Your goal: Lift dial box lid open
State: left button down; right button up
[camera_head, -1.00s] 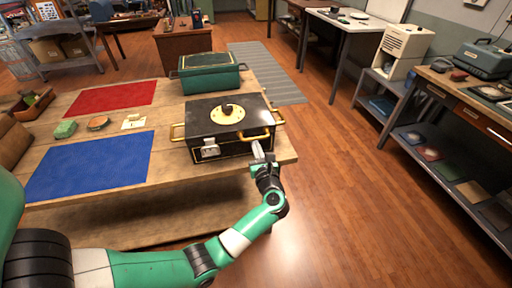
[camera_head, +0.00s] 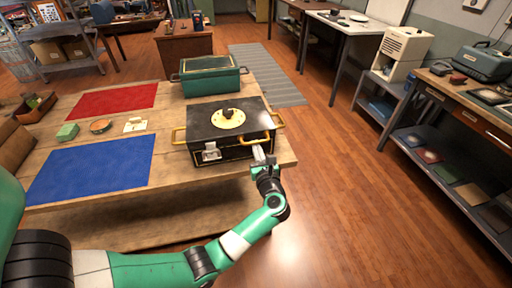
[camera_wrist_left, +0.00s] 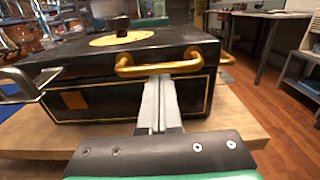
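The dial box (camera_head: 202,128) is black with gold trim, and its lid is down. A round gold dial (camera_head: 238,120) with a dark knob is on top. A silver latch (camera_head: 211,152) is on its front. A brass handle (camera_head: 258,137) sticks out at the front right; the wrist view also shows this handle (camera_wrist_left: 180,66). My left gripper (camera_head: 261,153) is at the box's front right. In the left wrist view its fingers (camera_wrist_left: 160,82) are together, tips just below the handle by the front face. Contact is unclear. My right gripper is out of view.
A green box (camera_head: 210,84) stands behind the dial box. A blue mat (camera_head: 92,165) and a red mat (camera_head: 112,97) lie to the left on the wooden table (camera_head: 172,188). Small items lie between the mats. The floor (camera_head: 350,200) right of the table is clear.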

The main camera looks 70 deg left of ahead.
pick_arm(q)
jog(key=shift+r, duration=0.6)
jog(key=shift+p, duration=0.3)
jog(key=shift+r+p, duration=1.05)
jog(key=shift+r, duration=0.25)
jog(key=shift+a+r+p, duration=0.1)
jog(key=shift+r+p, duration=0.55)
jog(key=shift+r, duration=0.1)
jog(key=shift+a+r+p, duration=0.1)
jog(key=shift+r+p, duration=0.3)
jog(key=shift+r, duration=0.15)
jog(key=shift+w+a+r+p, duration=0.1)
jog(key=shift+a+r+p, duration=0.05)
jog(key=shift+r+p, duration=0.45)
jog(key=shift+a+r+p, duration=0.15)
jog(key=shift+r+p, duration=0.25)
jog(key=shift+r, duration=0.25)
